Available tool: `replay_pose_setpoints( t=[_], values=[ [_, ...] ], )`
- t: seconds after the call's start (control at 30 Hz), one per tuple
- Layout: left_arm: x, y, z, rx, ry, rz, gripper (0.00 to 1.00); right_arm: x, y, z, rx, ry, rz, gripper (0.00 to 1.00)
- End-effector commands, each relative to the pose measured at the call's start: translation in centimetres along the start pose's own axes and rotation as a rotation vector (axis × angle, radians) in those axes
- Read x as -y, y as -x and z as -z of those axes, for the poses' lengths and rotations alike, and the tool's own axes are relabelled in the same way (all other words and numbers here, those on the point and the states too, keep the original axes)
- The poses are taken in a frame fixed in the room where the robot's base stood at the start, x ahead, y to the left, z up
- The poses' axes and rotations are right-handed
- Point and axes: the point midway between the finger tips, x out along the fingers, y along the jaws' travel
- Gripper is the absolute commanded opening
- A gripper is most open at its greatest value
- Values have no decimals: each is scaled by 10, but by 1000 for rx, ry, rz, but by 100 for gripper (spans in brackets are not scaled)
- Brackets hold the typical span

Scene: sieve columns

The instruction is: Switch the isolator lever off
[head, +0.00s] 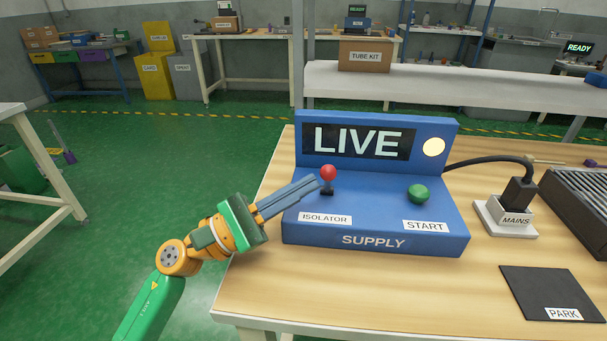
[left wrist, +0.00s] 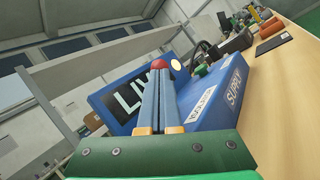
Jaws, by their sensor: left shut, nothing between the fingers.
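The isolator lever (head: 328,174) has a red ball knob on a short dark stem. It stands on the blue supply box (head: 380,215), behind the ISOLATOR label. The display on the box (head: 358,142) reads LIVE, and a round lamp (head: 434,147) beside it glows pale yellow. A green START button (head: 418,194) sits to the right. My left gripper (head: 315,184) is shut and empty, its fingertips right beside the lever on its left; I cannot tell whether they touch. In the left wrist view the red knob (left wrist: 159,64) shows just beyond the fingertips (left wrist: 160,72), its stem hidden. My right gripper is not in view.
A black plug stands in the white MAINS socket (head: 505,218), its cable running to the box. A black PARK mat (head: 552,293) lies at the front right. A dark ribbed unit (head: 578,205) is at the right edge. The wooden table (head: 370,285) is clear in front of the box.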

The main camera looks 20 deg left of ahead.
Motion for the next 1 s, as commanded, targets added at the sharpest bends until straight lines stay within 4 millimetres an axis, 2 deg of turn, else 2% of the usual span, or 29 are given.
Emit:
replay_pose_setpoints(
  t=[0.2,0.47,1.0],
  values=[
    [0,-6,1,-1,0,-1,0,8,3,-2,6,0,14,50],
    [0,-6,0,-2,3,-1,0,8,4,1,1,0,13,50],
    [-9,-12,-4,-65,91,0,0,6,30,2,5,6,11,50]
  ],
)
